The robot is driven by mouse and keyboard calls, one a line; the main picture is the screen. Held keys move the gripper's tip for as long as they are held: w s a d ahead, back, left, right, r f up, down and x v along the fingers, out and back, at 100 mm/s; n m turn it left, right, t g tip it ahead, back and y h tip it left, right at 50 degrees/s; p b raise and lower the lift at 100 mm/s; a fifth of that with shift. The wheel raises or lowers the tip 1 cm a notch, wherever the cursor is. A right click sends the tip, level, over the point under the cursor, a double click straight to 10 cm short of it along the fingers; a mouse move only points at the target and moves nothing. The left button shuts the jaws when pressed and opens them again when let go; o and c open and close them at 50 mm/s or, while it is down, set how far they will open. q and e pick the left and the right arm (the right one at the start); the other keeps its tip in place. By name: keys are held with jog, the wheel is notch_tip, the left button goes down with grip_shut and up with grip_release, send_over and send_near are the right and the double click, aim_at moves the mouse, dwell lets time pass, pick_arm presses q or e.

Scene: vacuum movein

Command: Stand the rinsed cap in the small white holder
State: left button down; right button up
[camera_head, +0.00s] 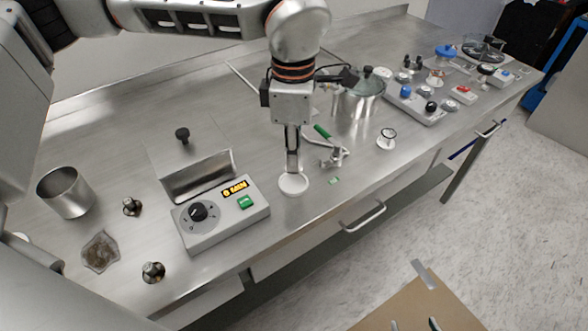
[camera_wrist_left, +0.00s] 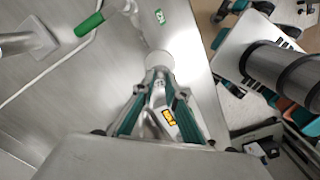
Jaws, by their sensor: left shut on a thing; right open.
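My left gripper (camera_head: 293,165) points down over the bench and is shut, with its fingertips just at a small round white piece (camera_head: 293,184), which looks like the holder. The left wrist view also shows the fingertips (camera_wrist_left: 160,78) close together, right at this white piece (camera_wrist_left: 159,61). What they grip, taken to be the cap, is mostly hidden between the fingers. I cannot tell whether it touches the white piece. My right gripper is not seen in either view.
A cleaner box (camera_head: 222,218) with a lit display stands just left. Another white-based piece (camera_head: 386,141) stands further right. A steel cup (camera_head: 66,192) is far left. The bench front edge is close.

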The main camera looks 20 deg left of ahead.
aim_at(294, 183)
pick_arm(q)
jog(key=shift+f, duration=2.3)
jog(key=shift+f, duration=0.15)
jog(key=c, duration=2)
grip_release()
notch_tip(294, 183, up, 12)
jog(key=shift+r+p, duration=0.15)
jog(key=shift+p, duration=0.25)
